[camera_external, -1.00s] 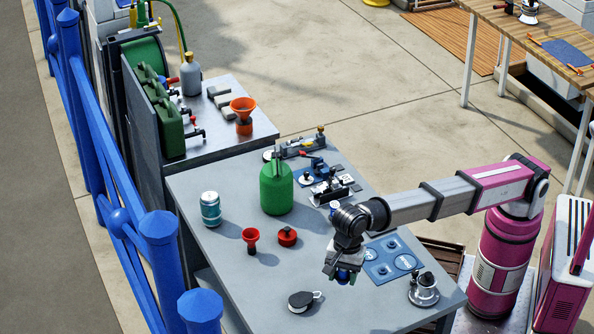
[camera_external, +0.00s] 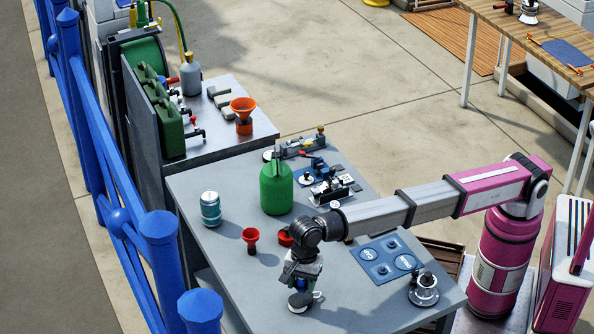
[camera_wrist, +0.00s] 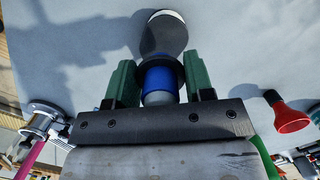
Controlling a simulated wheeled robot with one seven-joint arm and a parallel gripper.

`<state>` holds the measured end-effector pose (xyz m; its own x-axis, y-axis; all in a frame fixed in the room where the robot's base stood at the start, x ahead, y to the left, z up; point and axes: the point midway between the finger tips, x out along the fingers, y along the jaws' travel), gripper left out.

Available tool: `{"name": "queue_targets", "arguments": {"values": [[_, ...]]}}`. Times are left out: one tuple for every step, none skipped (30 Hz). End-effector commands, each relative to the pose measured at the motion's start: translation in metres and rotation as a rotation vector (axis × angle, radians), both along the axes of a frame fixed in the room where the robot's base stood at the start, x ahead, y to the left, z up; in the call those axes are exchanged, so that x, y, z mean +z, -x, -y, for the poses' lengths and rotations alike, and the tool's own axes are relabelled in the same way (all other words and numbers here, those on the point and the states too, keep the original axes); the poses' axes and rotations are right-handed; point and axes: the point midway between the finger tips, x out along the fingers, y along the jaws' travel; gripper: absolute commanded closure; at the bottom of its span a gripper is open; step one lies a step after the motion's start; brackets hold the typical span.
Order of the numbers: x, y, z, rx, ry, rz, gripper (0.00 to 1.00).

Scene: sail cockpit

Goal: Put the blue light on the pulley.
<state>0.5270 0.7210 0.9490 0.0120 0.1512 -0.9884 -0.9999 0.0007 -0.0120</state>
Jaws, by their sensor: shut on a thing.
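My gripper (camera_external: 301,284) points down and is shut on the blue light (camera_wrist: 158,80), which shows between the two green fingers in the wrist view. A dark collar rings the light. The pulley (camera_external: 299,304), black with a white edge and a small metal loop, lies on the grey table. It also shows in the wrist view (camera_wrist: 165,30), just beyond the light. In the external view the light is over or just behind the pulley. I cannot tell whether they touch.
A red funnel (camera_external: 251,240) and a red round part (camera_external: 285,239), partly hidden by my arm, are behind the pulley. A green jug (camera_external: 276,188) and teal can (camera_external: 210,209) stand farther back. A blue panel (camera_external: 374,265) and silver winch (camera_external: 424,291) are right. Table left of the pulley is clear.

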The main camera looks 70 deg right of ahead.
Motion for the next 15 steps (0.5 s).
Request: {"name": "queue_targets", "arguments": {"values": [[-0.005, 0.001, 0.000, 0.000, 0.001, -0.001, 0.75], [-0.009, 0.001, 0.001, 0.000, 0.001, -0.001, 0.75], [-0.014, 0.001, 0.001, 0.000, 0.001, -0.001, 0.75], [-0.019, 0.001, 0.001, 0.000, 0.002, -0.001, 0.75], [-0.023, 0.001, 0.001, 0.000, 0.002, -0.002, 0.75], [-0.028, 0.001, 0.001, 0.000, 0.002, -0.001, 0.75], [-0.032, 0.001, 0.001, 0.000, 0.001, -0.001, 0.75], [-0.035, 0.001, 0.001, 0.000, 0.001, -0.001, 0.75], [-0.037, 0.001, 0.000, 0.000, 0.000, -0.001, 0.75], [-0.038, 0.001, 0.000, 0.000, 0.000, 0.000, 0.75], [-0.038, 0.001, 0.000, 0.001, 0.000, 0.000, 0.75], [-0.038, 0.001, 0.000, 0.001, 0.000, 0.000, 0.75], [-0.037, 0.001, 0.000, 0.001, 0.000, 0.000, 0.75], [-0.037, 0.001, 0.000, 0.000, 0.000, 0.000, 0.75], [-0.037, 0.001, 0.000, 0.000, 0.000, 0.000, 0.75]]}}
